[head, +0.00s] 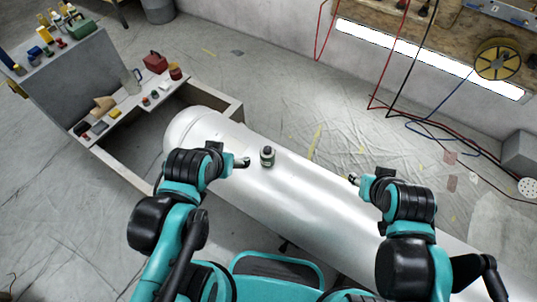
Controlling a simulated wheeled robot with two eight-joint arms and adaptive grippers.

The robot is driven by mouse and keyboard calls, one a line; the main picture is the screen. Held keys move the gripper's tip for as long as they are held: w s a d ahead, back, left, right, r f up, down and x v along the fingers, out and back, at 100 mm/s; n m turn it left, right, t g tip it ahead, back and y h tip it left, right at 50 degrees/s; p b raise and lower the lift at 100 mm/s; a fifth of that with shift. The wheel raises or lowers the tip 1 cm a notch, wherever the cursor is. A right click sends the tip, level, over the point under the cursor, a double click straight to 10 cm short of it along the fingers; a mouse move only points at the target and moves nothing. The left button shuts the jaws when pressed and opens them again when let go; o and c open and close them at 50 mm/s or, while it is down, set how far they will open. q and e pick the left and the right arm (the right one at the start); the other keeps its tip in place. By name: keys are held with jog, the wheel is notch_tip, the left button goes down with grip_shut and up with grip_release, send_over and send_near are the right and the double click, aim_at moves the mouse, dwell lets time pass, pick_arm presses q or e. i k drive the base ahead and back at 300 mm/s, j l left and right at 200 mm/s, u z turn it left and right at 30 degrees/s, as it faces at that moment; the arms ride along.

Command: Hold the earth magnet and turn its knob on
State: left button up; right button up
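My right gripper (354,179) is well to the right of the magnet, above the silver cylinder, and holds nothing that I can see. Its finger opening is also unclear.
A grey bench with a shelf (122,113) holding a red can (155,62) and small items stands at the left. Red and blue cables and a yellow reel (497,59) hang on the back wall. The sheeted floor (310,100) behind the cylinder is mostly clear.

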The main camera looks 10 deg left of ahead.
aim_at(267, 150)
jog(key=k+j+z, duration=0.15)
jog(key=k+j, duration=0.55)
jog(key=j, duration=0.05)
